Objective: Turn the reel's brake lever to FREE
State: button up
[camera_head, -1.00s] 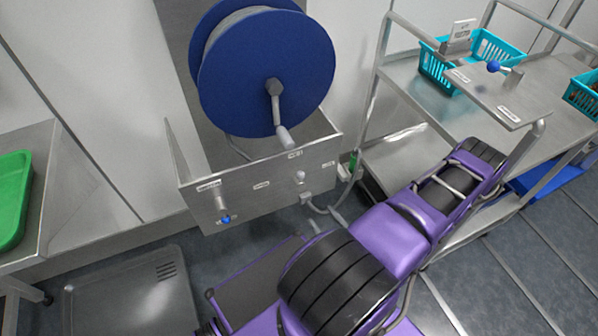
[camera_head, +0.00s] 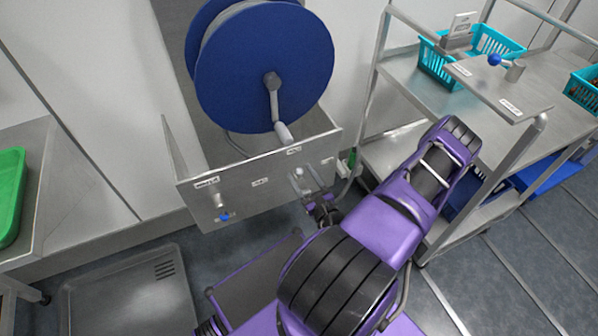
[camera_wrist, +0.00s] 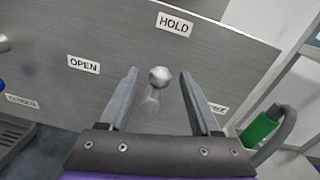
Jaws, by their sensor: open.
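The blue reel (camera_head: 265,70) with its crank (camera_head: 276,105) stands above a metal panel (camera_head: 245,200). A silver ball-ended knob (camera_wrist: 160,76) sticks out of this panel, below a HOLD label (camera_wrist: 174,24) and right of an OPEN label (camera_wrist: 83,64). Another label at its right is partly hidden by a finger. A lever with a blue tip (camera_head: 224,216) hangs down at the panel's left. No FREE label is readable, and I cannot tell which control is the brake lever. My gripper (camera_wrist: 159,73) is open, its fingers either side of the silver knob in the wrist view; contact is not clear.
A metal trolley (camera_head: 400,90) stands at the right with turquoise baskets (camera_head: 437,70) and a blue-knobbed lever (camera_head: 495,60) on its plate. A green-ended cable (camera_wrist: 260,128) hangs right of the panel. A green tray (camera_head: 10,190) lies on the left table.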

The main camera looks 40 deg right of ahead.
jog(key=shift+w+d, duration=0.2)
jog(key=shift+w, duration=0.8)
grip_shut()
